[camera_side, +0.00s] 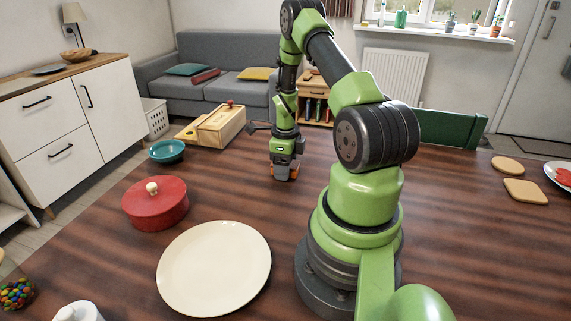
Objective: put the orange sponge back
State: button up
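My gripper (284,174) points straight down near the middle of the far part of the table, right of the wooden box. A small orange patch, probably the orange sponge (293,174), shows at the fingertips. The dark fingers cover most of it, and I cannot tell whether they grip it or only stand around it. The light wooden box (201,134) stands on the table at the back left. A red knob (230,103) sits on top at its far end. I cannot see inside the box.
A teal bowl (167,151), a red lidded pot (154,208) and a large cream plate (214,268) stand along the left side. Two tan slabs (525,190) and a white plate (561,177) lie far right. The table between plate and gripper is clear.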

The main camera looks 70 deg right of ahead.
jog(key=shift+o, duration=0.2)
jog(key=shift+r, duration=0.1)
notch_tip(320, 180, up, 11)
jog(key=w+a+r+n+t, duration=0.1)
jog(key=w+a+r+n, duration=0.3)
jog(key=a+r+n, duration=0.3)
jog(key=s+a+r+n+t, duration=0.2)
jog(key=a+r+n+t, duration=0.2)
jog(key=a+r+n, duration=0.9)
jog(key=s+a+n+t+y, duration=0.2)
jog(key=s+a+n, duration=0.4)
jog(key=a+n, duration=0.3)
jog(key=n, duration=0.3)
jog(key=shift+a+f, duration=0.15)
jog(key=shift+a, duration=0.1)
